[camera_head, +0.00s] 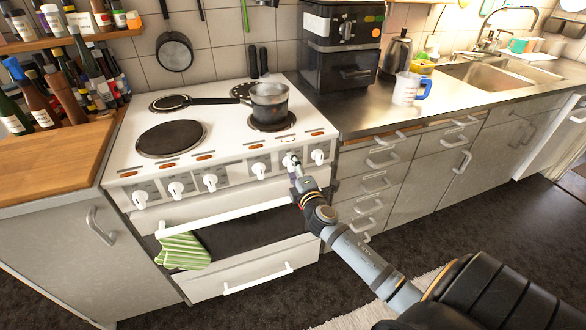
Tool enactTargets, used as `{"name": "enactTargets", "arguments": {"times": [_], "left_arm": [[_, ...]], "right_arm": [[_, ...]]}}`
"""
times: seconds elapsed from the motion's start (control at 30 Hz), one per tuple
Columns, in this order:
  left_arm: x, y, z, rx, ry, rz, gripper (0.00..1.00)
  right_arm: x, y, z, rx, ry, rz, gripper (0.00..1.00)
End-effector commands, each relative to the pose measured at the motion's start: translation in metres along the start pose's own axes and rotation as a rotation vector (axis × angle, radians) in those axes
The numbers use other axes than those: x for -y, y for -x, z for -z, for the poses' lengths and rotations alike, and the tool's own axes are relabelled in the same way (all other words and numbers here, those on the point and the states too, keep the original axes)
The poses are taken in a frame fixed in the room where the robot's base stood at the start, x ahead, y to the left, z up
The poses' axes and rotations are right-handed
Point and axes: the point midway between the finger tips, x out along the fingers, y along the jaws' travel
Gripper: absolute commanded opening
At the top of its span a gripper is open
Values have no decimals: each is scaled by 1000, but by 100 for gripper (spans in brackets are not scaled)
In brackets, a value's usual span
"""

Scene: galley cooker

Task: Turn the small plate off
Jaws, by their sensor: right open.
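The white cooker (222,140) stands against the tiled wall, with a row of white knobs along its front panel. From the left, knobs show at the far left (140,197), then several more, up to the rightmost knob (318,156). My right gripper (295,172) is open at the second knob from the right (290,161), close to it or touching; I cannot tell which. A pot (269,101) stands on the front right plate (271,124). A large bare plate (171,138) is at the front left. My left gripper does not show.
A green striped cloth (182,251) hangs over the oven's handle bar (228,212). A white and blue mug (408,89) stands on the right counter. Bottles crowd the left.

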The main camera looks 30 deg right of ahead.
Motion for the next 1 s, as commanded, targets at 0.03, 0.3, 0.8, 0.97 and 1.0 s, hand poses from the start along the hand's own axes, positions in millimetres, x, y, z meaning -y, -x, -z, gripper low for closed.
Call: {"name": "enactTargets", "arguments": {"times": [0.03, 0.3, 0.8, 0.97, 1.0], "left_arm": [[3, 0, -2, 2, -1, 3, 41], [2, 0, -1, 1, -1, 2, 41], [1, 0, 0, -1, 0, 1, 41], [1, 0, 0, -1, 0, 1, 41], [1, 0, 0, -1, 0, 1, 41]], "right_arm": [[0, 0, 0, 0, 0, 0, 70], [2, 42, 0, -3, 4, 4, 70], [0, 120, 0, 0, 0, 0, 70], [0, 120, 0, 0, 0, 0, 70], [0, 120, 0, 0, 0, 0, 70]]}}
